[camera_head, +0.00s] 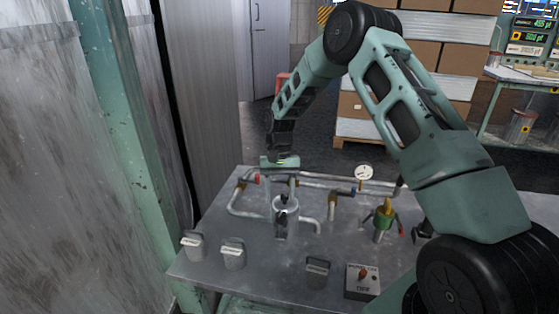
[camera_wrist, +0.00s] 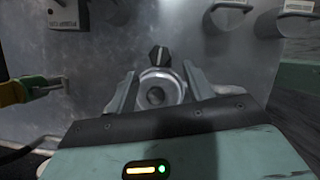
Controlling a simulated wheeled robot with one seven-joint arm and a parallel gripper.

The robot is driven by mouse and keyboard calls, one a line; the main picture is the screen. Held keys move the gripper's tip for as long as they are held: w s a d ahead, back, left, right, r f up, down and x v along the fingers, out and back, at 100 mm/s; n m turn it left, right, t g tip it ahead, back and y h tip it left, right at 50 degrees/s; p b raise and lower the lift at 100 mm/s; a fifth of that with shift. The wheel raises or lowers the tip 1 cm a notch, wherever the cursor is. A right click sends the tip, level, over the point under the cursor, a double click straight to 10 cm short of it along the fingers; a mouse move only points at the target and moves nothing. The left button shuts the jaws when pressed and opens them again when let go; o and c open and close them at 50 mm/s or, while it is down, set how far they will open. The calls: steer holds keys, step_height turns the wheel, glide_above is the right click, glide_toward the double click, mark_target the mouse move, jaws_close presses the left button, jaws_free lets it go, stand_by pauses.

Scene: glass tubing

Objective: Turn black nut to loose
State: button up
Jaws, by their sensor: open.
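A dark, faceted piece that looks like the black nut (camera_head: 283,201) sits on a metal cylinder-shaped fitting (camera_head: 280,222) on the table. In the wrist view, the black piece (camera_wrist: 158,56) shows just beyond a round metal part (camera_wrist: 156,93) with a dark centre. My gripper (camera_head: 281,188) points down just above this fitting. In the wrist view, my gripper's two fingers (camera_wrist: 160,86) are apart, one on each side of the round metal part. I cannot tell whether they touch it. The black piece lies beyond the fingertips.
Metal pipes (camera_head: 250,213) with red- and blue-handled valves run across the table (camera_head: 262,282). A gauge (camera_head: 364,172) stands at the back, and a green-and-brass valve (camera_head: 383,222) to the right. Grey labelled blocks (camera_head: 233,253) and a switch box (camera_head: 361,282) line the front.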

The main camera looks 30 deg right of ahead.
mark_target(281, 214)
steer(key=v, duration=1.1)
steer(key=shift+w+r, duration=0.15)
steer(key=shift+r, duration=0.15)
steer(key=shift+c, duration=1.3)
steer(key=s+a+f+m+b, duration=0.1)
steer(key=s+f+m+b, duration=0.1)
steer(key=f, duration=0.3)
steer(key=s+a+f+m+y+b, duration=0.1)
steer(key=s+f+m+b, duration=0.1)
steer(key=f, duration=0.3)
steer(key=s+a+f+m+t+b, duration=0.1)
steer(key=s+f+m+b, duration=0.1)
steer(key=f, duration=0.4)
steer(key=shift+y+b, duration=0.3)
steer(key=c, duration=0.7)
